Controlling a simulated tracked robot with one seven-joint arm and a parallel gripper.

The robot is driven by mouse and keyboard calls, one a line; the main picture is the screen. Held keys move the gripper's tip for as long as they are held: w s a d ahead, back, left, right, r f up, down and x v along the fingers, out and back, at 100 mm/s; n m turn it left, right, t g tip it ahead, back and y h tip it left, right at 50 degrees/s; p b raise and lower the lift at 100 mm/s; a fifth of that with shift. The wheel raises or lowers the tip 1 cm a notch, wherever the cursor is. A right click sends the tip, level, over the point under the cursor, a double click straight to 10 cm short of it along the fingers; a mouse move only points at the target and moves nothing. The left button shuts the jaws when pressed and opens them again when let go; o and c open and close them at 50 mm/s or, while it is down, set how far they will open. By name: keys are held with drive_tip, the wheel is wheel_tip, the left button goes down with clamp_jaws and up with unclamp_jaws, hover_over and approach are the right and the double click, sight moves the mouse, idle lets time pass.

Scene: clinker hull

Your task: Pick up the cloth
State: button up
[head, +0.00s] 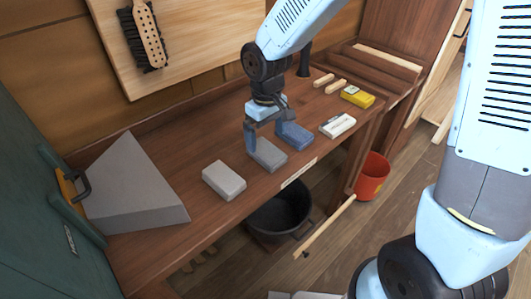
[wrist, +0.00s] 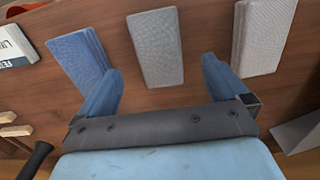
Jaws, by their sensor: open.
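My gripper (head: 268,140) is open and empty, pointing down over the bench. A grey folded cloth-like pad (head: 268,154) lies flat below it; in the wrist view this grey pad (wrist: 157,47) shows between and beyond the two blue fingertips (wrist: 160,78). A blue pad (head: 295,136) lies to its right, close to one finger in the head view. A pale grey pad (head: 224,181) lies to its left. Several pads look alike, and I cannot tell which one is the task's cloth. The fingers hide small parts of the grey and blue pads.
A white labelled block (head: 337,126), a yellow item (head: 357,97) and two small wooden pieces (head: 330,83) lie further right. A grey wedge (head: 132,188) stands at the left. A black tub (head: 279,212) and red bucket (head: 371,178) stand below. Bench (head: 190,235) is clear around the pads.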

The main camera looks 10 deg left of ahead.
sight(266, 149)
drive_tip(key=shift+w+f, duration=0.15)
drive_tip(key=shift+f, duration=2.6)
drive_tip(key=c, duration=1.2)
drive_tip(key=shift+c, duration=0.2)
drive_tip(key=shift+r, duration=0.15)
